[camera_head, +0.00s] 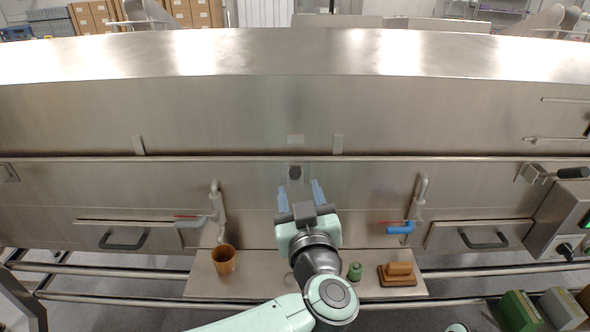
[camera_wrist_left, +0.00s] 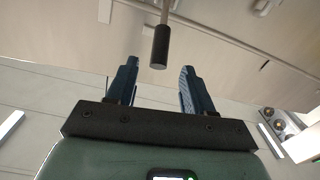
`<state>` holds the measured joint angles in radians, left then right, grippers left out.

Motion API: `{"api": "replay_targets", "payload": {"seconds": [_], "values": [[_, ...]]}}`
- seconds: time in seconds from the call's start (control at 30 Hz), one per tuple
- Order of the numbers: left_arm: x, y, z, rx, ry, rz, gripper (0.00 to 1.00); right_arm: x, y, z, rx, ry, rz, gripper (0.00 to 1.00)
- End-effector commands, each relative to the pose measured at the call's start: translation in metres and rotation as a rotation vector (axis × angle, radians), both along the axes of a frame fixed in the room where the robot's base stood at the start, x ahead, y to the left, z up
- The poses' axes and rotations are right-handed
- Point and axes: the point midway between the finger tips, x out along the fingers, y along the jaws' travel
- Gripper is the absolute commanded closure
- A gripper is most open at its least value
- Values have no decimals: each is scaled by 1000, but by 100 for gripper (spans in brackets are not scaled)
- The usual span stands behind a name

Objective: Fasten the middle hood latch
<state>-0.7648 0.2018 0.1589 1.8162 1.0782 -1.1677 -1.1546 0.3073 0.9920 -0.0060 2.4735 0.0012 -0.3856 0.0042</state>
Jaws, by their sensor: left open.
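The middle hood latch has a black cylindrical handle (camera_head: 295,173) at the center of the steel hood front, just below the long horizontal rail. In the left wrist view its black grip (camera_wrist_left: 160,48) hangs on a thin metal rod, above and between the fingertips. A small pale catch plate (camera_head: 295,139) sits on the hood above the rail. My left gripper (camera_head: 298,190) is open and empty, with its blue fingers spread to either side just below the handle. In the left wrist view the fingers (camera_wrist_left: 158,75) show no contact with the grip. My right gripper is out of view.
Pipe taps with a red-marked grey lever (camera_head: 190,223) and a blue lever (camera_head: 400,228) flank my arm. A shelf (camera_head: 250,288) below bears an orange mug (camera_head: 223,259), a green weight (camera_head: 354,271) and a brown brush (camera_head: 398,274). Another black-handled latch (camera_head: 571,173) is at far right.

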Motion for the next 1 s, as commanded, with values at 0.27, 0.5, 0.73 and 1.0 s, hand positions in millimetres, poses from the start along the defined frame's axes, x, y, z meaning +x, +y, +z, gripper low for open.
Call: {"api": "replay_targets", "payload": {"seconds": [0.27, 0.5, 0.73, 1.0], "values": [[52, 7, 1, 1, -1, 1, 48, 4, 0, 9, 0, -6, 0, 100], [69, 9, 0, 1, 0, -1, 48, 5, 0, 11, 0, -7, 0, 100], [70, 9, 0, 1, -1, -2, 48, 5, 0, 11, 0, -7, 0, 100], [69, 9, 0, 1, -1, -1, 100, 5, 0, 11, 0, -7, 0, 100]]}}
